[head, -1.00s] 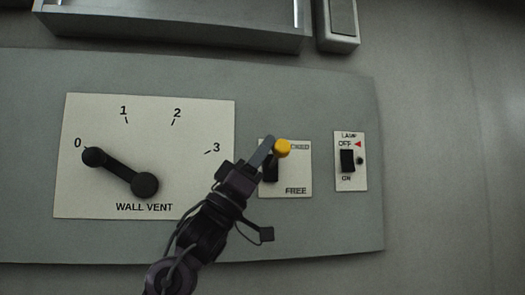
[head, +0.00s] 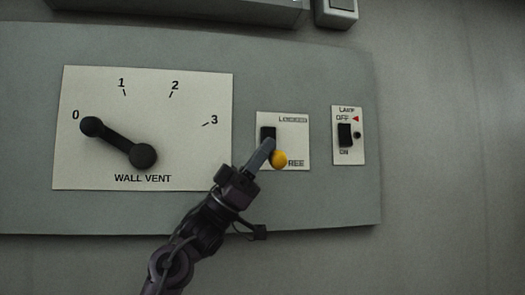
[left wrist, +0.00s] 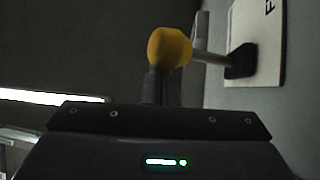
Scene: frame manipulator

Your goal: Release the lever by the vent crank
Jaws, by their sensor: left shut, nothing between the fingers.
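The lever's yellow knob (head: 279,159) sits low on its small white plate (head: 296,131), beside the FREE label, below the LOCKED label. In the left wrist view the yellow knob (left wrist: 170,48) is just ahead of my fingers, on a grey stem out of a black base. My left gripper (head: 268,147) is shut and empty, its fingertips at the lever, against or very near the knob; I cannot tell if they touch. The black vent crank (head: 118,141) on the WALL VENT plate (head: 75,174) has its outer knob at 0. My right gripper is not in view.
To the right of the lever is a lamp switch (head: 344,135) on its own plate, with a red mark by OFF. A grey box (head: 336,11) and a ledge are above the panel (head: 300,212). The wall at right is bare.

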